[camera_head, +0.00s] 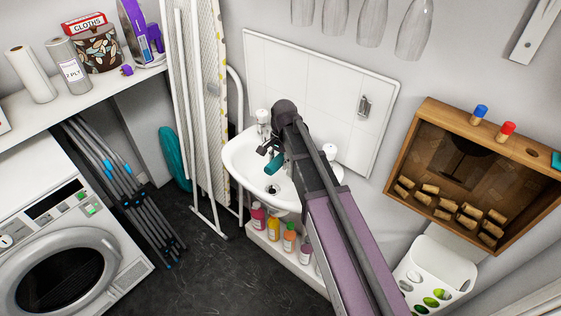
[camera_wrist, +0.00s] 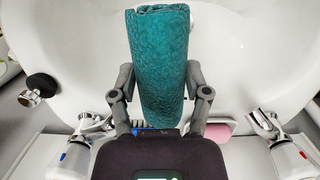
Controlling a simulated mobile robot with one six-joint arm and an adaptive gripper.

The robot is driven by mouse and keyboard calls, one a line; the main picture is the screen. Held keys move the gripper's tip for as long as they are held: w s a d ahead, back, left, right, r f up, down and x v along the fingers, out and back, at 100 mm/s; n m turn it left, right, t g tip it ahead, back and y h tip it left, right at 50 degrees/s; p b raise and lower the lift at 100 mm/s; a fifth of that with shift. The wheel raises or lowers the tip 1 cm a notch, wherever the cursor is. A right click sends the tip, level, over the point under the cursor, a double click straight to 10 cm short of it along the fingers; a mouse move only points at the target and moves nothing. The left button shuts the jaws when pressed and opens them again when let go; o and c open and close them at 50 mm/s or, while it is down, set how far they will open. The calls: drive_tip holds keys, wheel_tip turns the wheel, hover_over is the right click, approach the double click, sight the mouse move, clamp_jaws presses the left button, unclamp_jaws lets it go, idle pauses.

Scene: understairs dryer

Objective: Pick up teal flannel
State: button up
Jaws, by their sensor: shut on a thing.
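The teal flannel (camera_wrist: 160,60) is a rolled, textured cloth. It stands lengthwise between the two fingers of my gripper (camera_wrist: 160,85) in the wrist view, with a finger pressed against each side. In the head view the flannel (camera_head: 274,165) shows as a small teal piece at the end of my gripper (camera_head: 270,158), over the white basin (camera_head: 240,160). My gripper is shut on it. Part of the roll is hidden behind the gripper in the head view.
Taps (camera_wrist: 75,155) stand at both sides of the basin, near my gripper. A black plug (camera_wrist: 40,86) and a pink soap bar (camera_wrist: 219,130) lie on the basin. An ironing board (camera_head: 205,90) stands left of it. Coloured bottles (camera_head: 273,228) stand below. A wooden box (camera_head: 410,165) hangs at right.

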drive_tip(key=shift+r+p, duration=1.05)
drive_tip(key=shift+r, duration=0.4)
